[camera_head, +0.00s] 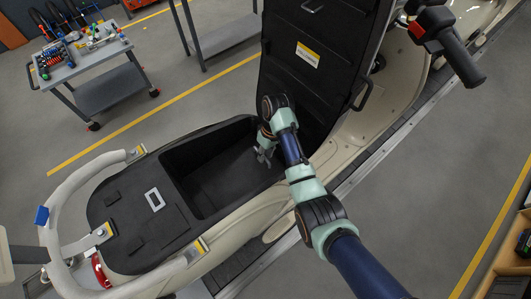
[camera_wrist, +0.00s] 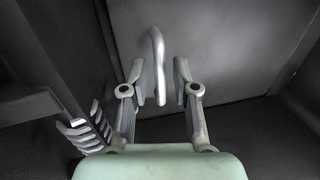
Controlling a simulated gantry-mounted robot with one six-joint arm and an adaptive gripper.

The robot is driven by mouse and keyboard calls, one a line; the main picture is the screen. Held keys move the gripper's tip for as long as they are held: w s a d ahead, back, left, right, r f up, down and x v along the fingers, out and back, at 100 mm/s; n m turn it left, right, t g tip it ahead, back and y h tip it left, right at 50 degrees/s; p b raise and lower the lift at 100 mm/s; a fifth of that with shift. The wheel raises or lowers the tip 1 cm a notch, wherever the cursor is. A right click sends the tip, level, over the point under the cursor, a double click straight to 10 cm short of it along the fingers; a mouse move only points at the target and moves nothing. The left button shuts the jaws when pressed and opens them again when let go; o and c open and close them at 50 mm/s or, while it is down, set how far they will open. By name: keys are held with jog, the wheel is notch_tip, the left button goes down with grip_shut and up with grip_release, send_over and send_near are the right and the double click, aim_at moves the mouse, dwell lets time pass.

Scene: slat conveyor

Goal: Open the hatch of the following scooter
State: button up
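The cream scooter (camera_head: 345,158) has its large black lid (camera_head: 300,90) standing upright, with an open dark storage bin (camera_head: 205,195) beside it. My gripper (camera_head: 263,154) reaches down into the right end of the bin. In the wrist view, my gripper (camera_wrist: 160,80) is open, its two fingers apart. The handle is hidden in the head view, and I see no clear gap around the panel.
Dark walls of the bin (camera_wrist: 60,55) stand close on the left in the wrist view. A white tubular rail (camera_head: 60,205) curves around the scooter's left end. A tool cart (camera_head: 85,65) stands at the upper left, and handlebars (camera_head: 445,45) at the upper right.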

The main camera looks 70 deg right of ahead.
grip_shut()
